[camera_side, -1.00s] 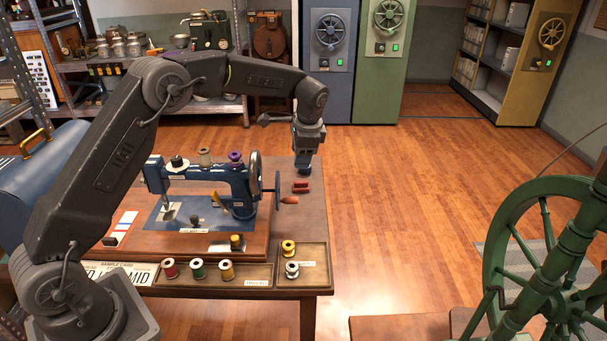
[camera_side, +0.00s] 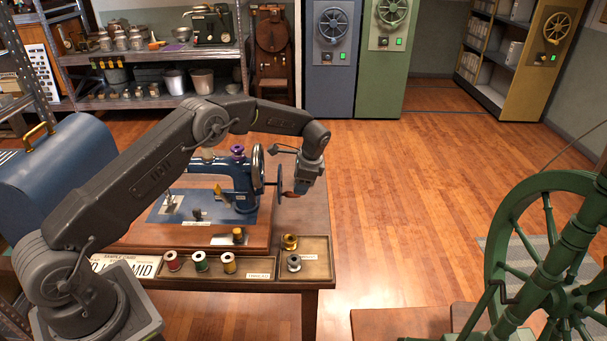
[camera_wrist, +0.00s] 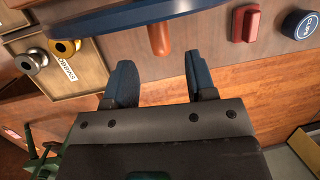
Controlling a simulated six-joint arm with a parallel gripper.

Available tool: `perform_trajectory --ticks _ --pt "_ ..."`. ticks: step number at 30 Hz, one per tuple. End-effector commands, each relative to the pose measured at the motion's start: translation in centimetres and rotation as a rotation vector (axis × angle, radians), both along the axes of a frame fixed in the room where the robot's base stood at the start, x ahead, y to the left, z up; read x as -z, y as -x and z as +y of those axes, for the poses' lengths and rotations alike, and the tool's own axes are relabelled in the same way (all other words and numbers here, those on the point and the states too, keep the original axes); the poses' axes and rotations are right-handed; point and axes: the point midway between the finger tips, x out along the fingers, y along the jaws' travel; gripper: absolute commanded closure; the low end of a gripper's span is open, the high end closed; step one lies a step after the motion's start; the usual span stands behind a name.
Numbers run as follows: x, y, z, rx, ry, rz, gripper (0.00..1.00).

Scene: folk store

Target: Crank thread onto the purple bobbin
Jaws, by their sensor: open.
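The purple bobbin (camera_side: 237,151) sits upright on top of the blue sewing machine (camera_side: 232,172). The machine's hand crank wheel (camera_side: 279,182) is on its right end, and a brown wooden handle (camera_side: 291,194) sticks out from it. My gripper (camera_side: 300,190) is at the handle in the side view, partly covering it. In the wrist view the wheel rim (camera_wrist: 150,14) crosses the top, with the wooden handle (camera_wrist: 160,38) pointing down toward the gap between my open fingers (camera_wrist: 159,64). The handle tip appears just short of the fingertips; nothing is held.
A tray at the table's front right holds a gold spool (camera_side: 290,241) and a silver spool (camera_side: 294,263). Red, green and yellow spools stand left of it. A red block (camera_wrist: 246,22) and a dark blue cap (camera_wrist: 299,24) lie right of the handle. A green spinning wheel (camera_side: 500,250) stands at right.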

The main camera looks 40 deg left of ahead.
Motion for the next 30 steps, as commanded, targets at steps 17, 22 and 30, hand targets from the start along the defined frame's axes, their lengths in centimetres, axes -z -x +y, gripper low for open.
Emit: perform_trajectory --ticks 17,22,30 --pt "4.0 0.3 1.2 -0.001 0.0 0.0 0.49" --pt "4.0 0.3 1.2 -0.001 -0.001 -0.001 0.49" --pt "3.9 0.3 1.2 0.0 -0.001 -0.001 0.74"
